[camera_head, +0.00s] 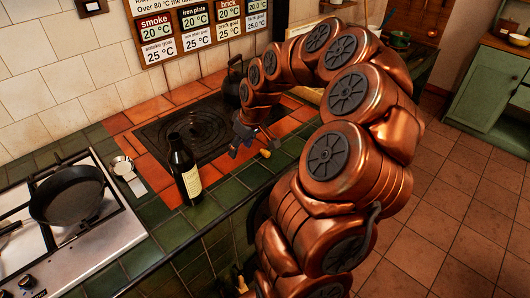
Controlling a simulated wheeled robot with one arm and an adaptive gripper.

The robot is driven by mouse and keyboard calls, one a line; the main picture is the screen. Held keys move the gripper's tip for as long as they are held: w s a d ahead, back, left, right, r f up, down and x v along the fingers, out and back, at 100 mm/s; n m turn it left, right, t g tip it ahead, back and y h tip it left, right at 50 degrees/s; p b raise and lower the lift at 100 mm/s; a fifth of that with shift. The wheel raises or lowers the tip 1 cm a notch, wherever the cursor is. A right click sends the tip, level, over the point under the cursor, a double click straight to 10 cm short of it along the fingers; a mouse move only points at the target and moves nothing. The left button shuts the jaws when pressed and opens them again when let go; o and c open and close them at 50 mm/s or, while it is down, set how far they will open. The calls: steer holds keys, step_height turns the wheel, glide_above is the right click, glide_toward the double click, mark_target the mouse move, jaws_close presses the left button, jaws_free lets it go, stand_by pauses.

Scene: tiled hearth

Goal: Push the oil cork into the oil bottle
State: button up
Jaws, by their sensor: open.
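A small orange-tan piece (265,153), which looks like the cork, shows just right of my gripper's fingers, near the hearth's front edge. I cannot tell whether it touches the fingers or the tiles. My gripper (240,144) is open, to the right of the bottle and apart from it, pointing down toward the hearth. The bottle's mouth is too small to see clearly.
A black pan (68,195) sits on the steel stove (125,228) at the left. A small metal cup (121,166) stands between stove and bottle. A dark kettle (233,84) stands behind my gripper. Green tiles (222,187) right of the bottle are clear.

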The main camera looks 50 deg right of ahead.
steer(key=m+t+h, duration=0.1)
glide_toward(265, 151)
step_height(265, 151, down, 2)
steer(key=shift+f+p, duration=0.15)
steer(key=shift+p, duration=0.2)
steer(key=shift+p+x, duration=0.35)
steer(key=shift+x, duration=0.8)
steer(key=shift+w+f+p, duration=1.05)
steer(key=shift+w, duration=0.05)
steer(key=shift+p+x, duration=0.35)
steer(key=shift+x, duration=0.9)
steer(key=c, duration=0.8)
steer(key=shift+c, duration=0.2)
steer(key=shift+r, duration=0.2)
